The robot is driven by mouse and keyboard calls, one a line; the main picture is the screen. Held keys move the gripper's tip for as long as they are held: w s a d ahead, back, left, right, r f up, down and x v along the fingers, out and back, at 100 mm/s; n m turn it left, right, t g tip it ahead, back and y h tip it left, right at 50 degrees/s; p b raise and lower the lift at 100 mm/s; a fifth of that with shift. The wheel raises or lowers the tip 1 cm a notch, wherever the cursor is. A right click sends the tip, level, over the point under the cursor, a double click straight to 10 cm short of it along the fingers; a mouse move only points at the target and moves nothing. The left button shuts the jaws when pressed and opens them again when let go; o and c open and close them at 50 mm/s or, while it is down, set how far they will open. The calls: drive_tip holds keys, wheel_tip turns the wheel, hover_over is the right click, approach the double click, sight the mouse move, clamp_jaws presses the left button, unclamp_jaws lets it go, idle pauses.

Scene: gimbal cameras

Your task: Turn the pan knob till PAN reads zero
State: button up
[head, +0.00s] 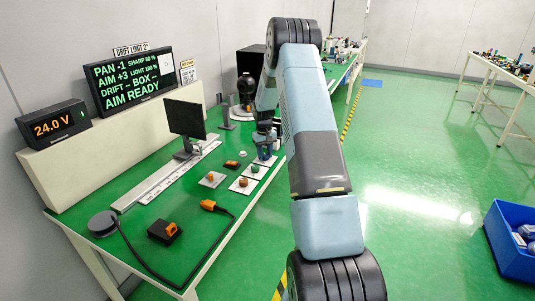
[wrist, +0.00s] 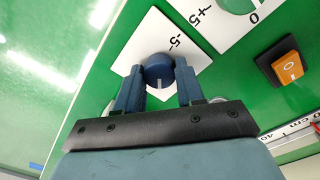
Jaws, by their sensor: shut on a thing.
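The display board (head: 133,80) in the head view reads PAN -1, AIM +3 and AIM READY. In the wrist view a round dark blue knob (wrist: 159,72) with a pale pointer line stands on a white plate (wrist: 150,38) marked -5. My gripper (wrist: 159,76) is shut on this knob, with a finger on each side. The knob's name is not readable. In the head view my gripper (head: 264,143) is over the plates at the table's right edge, where my arm hides part of it.
A second white plate (wrist: 210,22) marked +5 and 0 lies close beside, with an orange rocker switch (wrist: 288,68) further right. The table also holds a monitor (head: 186,117), orange knobs (head: 243,182), a green knob (head: 255,169) and a cable with an orange plug (head: 208,205).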

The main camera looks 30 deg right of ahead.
sight(264, 155)
drive_tip(key=shift+w+d+r+m, duration=0.1)
drive_tip(key=shift+m, duration=0.45)
drive_tip(key=shift+w+r+m, duration=0.1)
drive_tip(key=shift+m, duration=0.45)
drive_tip(key=shift+s, duration=0.1)
drive_tip(key=o, duration=1)
drive_tip(key=shift+f, duration=0.15)
drive_tip(key=shift+o, duration=0.2)
wheel_tip(264, 155, up, 14)
drive_tip(key=shift+a+f, duration=0.15)
drive_tip(key=shift+a, duration=0.15)
